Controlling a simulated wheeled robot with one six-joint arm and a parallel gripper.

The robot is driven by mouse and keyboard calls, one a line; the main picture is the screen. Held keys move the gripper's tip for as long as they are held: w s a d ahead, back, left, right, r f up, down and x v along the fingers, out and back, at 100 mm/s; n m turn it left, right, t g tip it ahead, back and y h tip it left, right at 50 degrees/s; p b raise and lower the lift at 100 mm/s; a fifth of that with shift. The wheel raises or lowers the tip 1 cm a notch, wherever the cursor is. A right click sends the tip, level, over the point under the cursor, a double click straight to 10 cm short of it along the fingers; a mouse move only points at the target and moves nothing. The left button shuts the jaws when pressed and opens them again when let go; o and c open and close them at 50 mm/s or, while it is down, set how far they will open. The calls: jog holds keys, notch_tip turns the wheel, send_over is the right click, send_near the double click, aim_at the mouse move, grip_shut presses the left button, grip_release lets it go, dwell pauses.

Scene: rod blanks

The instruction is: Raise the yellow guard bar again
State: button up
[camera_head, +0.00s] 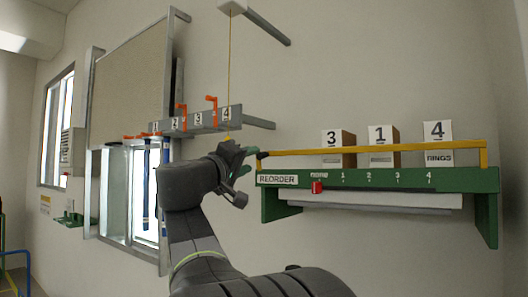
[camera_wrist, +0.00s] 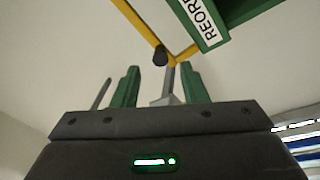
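The yellow guard bar (camera_head: 375,149) lies about level across the front of the green shelf, in front of the boxes. A yellow upright joins its right end to the shelf. Its left end carries a black knob (camera_head: 262,155). In the wrist view the bar (camera_wrist: 139,25) runs from the top edge down to a corner by the black knob (camera_wrist: 160,56). My gripper (camera_head: 248,161) is just left of the knob. Its green fingers (camera_wrist: 157,68) stand apart with the knob beyond their tips, between them in the picture. I cannot tell whether they touch it.
The green shelf (camera_head: 380,180) holds white-fronted boxes marked 3 (camera_head: 332,138), 1 (camera_head: 380,134) and 4 (camera_head: 438,131). A red marker (camera_head: 316,187) sits under "none". A yellow cord (camera_head: 230,80) hangs above my gripper. A grey rack (camera_head: 205,120) with orange latches is at left.

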aim_at(259, 156)
jog(key=p+x, duration=0.2)
jog(key=x, duration=0.6)
jog(key=c, duration=0.7)
jog(key=shift+r+p, duration=0.1)
jog(key=shift+p, duration=0.25)
jog(key=shift+c, duration=0.2)
